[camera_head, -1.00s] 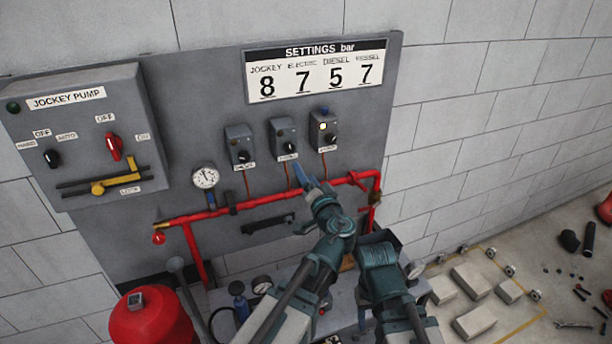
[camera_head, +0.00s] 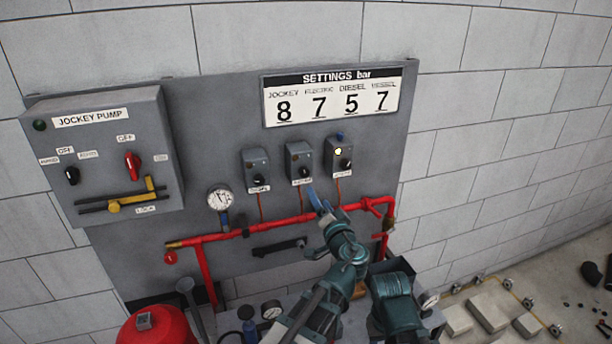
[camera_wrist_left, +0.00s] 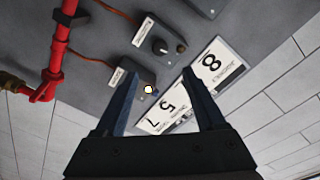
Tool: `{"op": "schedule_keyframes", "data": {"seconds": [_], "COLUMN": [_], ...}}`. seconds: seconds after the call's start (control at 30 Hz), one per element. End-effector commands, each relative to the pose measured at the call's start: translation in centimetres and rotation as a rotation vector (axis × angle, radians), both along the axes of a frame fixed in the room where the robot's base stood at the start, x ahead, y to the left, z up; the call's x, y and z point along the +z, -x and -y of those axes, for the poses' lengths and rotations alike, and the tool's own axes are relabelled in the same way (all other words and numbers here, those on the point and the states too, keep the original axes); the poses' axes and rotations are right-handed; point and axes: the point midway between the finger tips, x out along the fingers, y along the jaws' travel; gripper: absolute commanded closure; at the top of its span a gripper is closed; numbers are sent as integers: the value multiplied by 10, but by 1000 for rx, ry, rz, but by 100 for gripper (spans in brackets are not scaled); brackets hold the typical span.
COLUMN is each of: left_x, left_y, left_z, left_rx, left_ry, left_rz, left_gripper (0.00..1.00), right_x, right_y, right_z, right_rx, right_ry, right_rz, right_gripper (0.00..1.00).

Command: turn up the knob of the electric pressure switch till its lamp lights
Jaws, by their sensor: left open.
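Three grey pressure switches hang on the panel. Their small labels are too blurred to read surely, so I cannot tell by label which is the electric one. The left switch (camera_head: 257,167) and middle switch (camera_head: 299,160) have dark lamps; the right switch (camera_head: 338,157) has its lamp lit. My left gripper (camera_head: 316,197) is open and empty, just below the middle switch and apart from the knobs. In the left wrist view its open fingers (camera_wrist_left: 158,78) frame the lit lamp (camera_wrist_left: 148,89); a black knob (camera_wrist_left: 160,46) with a dark lamp lies beyond. My right gripper does not show.
Red pipe (camera_head: 280,223) runs below the switches, with a pressure gauge (camera_head: 220,199) at its left. The jockey pump box (camera_head: 108,155) stands out at left. The settings board (camera_head: 337,95) hangs above. The block wall at right is clear.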

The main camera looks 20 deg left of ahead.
Motion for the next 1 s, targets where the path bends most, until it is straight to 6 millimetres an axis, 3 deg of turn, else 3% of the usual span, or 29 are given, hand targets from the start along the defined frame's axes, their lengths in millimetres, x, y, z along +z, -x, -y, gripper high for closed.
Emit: {"op": "schedule_keyframes", "data": {"seconds": [0.6,0.8,1.0], "left_x": [0,0,0], "left_y": [-95,-112,-117], "left_z": [-55,-66,-70], "left_rx": [1,1,-1], "left_ry": [0,0,0], "left_rz": [0,-1,-1], "left_gripper": [28,28,28], "right_x": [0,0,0], "right_y": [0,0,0], "right_z": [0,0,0], "right_rx": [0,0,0], "right_ry": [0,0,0], "right_rz": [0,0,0], "right_gripper": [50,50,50]}}
